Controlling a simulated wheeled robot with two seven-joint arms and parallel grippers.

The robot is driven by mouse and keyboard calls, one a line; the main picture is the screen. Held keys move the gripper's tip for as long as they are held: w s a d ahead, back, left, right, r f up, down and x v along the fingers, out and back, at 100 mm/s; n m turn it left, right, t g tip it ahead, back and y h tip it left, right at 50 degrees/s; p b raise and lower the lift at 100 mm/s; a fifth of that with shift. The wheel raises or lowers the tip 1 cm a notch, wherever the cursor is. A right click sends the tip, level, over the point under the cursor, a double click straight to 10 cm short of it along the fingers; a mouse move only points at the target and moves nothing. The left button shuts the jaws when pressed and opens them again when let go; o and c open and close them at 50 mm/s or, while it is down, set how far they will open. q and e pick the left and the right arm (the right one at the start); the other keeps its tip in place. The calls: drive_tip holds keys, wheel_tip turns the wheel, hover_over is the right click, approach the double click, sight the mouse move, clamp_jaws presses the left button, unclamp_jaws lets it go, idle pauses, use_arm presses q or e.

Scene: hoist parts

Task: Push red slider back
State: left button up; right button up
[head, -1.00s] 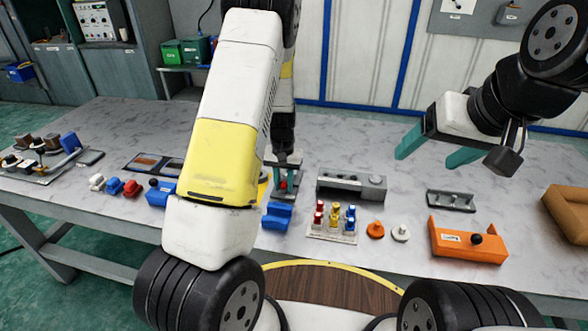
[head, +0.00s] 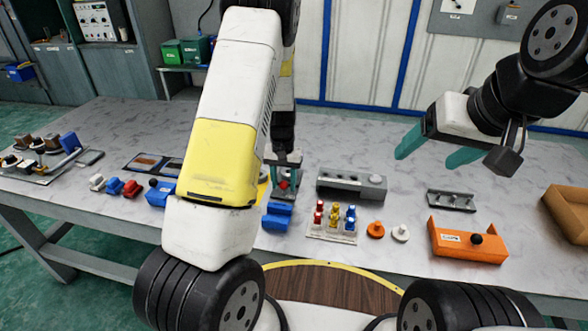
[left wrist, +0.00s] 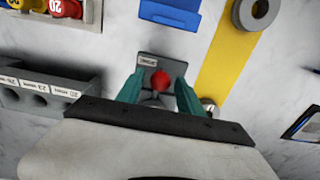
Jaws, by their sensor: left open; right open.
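The red slider knob (left wrist: 160,80) shows in the left wrist view on a dark grey plate (left wrist: 150,61) with a small label. In the head view the red knob (head: 283,184) is just below my left gripper (head: 283,170). My left gripper (left wrist: 157,92) is open, its two green fingers standing on either side of the red knob. I cannot tell whether the fingers touch it. The lower part of the slider is hidden by the gripper. My right gripper (head: 430,150) is open and empty above the right part of the table.
A blue block (head: 277,216) stands just in front of the slider. A grey block with holes (head: 350,185) and a tray of coloured pegs (head: 332,236) are to its right. An orange block (head: 468,240) lies further right. The table's back right is clear.

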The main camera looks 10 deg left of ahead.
use_arm(q)
drive_tip(key=shift+r, duration=3.3)
